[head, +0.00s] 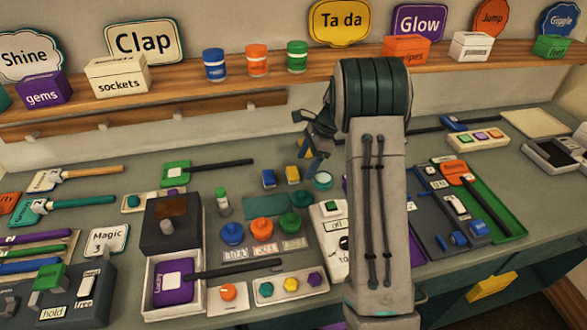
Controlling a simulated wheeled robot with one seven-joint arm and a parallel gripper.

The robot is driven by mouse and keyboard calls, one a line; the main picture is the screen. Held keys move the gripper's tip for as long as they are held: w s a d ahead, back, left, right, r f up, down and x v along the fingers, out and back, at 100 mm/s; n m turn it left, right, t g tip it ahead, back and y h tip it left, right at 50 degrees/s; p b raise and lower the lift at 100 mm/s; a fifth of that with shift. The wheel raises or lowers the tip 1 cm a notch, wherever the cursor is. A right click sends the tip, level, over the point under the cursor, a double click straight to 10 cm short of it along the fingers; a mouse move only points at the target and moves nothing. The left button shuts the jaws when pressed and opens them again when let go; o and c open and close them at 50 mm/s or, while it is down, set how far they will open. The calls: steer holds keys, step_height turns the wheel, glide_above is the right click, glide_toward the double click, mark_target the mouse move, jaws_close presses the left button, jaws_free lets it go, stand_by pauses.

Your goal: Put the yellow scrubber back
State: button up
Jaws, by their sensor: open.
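A small yellow block (293,174) stands on the grey-green counter (130,182) near the middle, beside a similar blue block (268,179). It may be the yellow scrubber, but it is too small to be sure. My gripper (309,146) is open and above and slightly right of the yellow block, near the back wall. A small yellowish patch shows by its fingers; I cannot tell what it is. My arm hides the counter behind it.
A round teal-rimmed dish (322,180) is right of the yellow block. Coloured knobs (262,229) and a white switch box (332,230) stand in front. A wooden shelf (190,73) with boxes and jars runs along the wall. Handled paddles lie left and right.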

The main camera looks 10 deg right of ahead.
steer(key=d+b, duration=0.1)
steer(key=d, duration=0.7)
steer(key=shift+d, duration=0.25)
steer(key=shift+s+r, duration=0.1)
steer(key=shift+r, duration=0.15)
steer(key=s+a+r+n+t+h, duration=0.1)
steer(key=s+a+r+n, duration=0.3)
steer(key=s+r, duration=0.25)
steer(key=s+a+r+n+h, duration=0.1)
steer(key=s+a+r+n, duration=0.35)
steer(key=s, duration=0.25)
steer(key=s+a+n+t+h, duration=0.1)
steer(key=s+n, duration=0.3)
steer(key=s, duration=0.5)
steer(key=s+a+n+t+h, duration=0.1)
steer(key=s+a+n, duration=0.2)
steer(key=s, duration=0.6)
steer(key=shift+a+n+h, duration=0.25)
steer(key=shift+n+h, duration=0.05)
steer(key=shift+n, duration=0.95)
